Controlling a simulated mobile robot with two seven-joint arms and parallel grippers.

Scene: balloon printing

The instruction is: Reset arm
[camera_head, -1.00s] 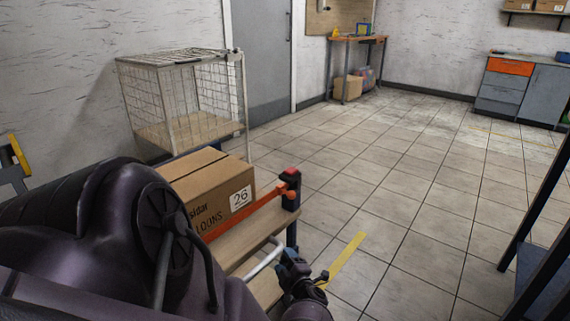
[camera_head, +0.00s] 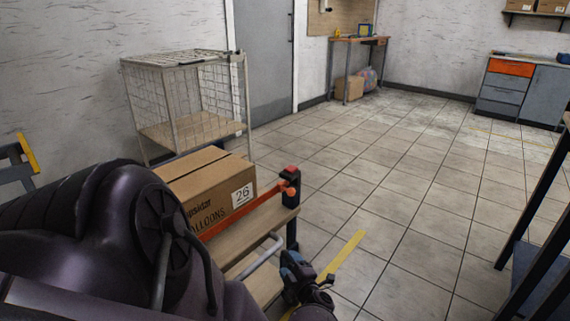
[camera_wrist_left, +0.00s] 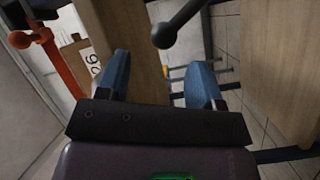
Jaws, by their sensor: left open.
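My left arm fills the lower left of the head view, and my left gripper (camera_head: 300,277) shows at its end beside the wooden shelf unit. In the left wrist view its two blue fingers (camera_wrist_left: 160,85) are apart with nothing held between them. Wooden boards lie beyond the fingers. My right gripper does not show in either view.
A cardboard balloon box (camera_head: 212,196) marked 26 sits on the shelf unit (camera_head: 255,224), behind an orange bar (camera_head: 243,214). A wire cage (camera_head: 190,100) stands behind it. A grey handle (camera_head: 258,258) is near my gripper. Tiled floor (camera_head: 400,190) is open to the right.

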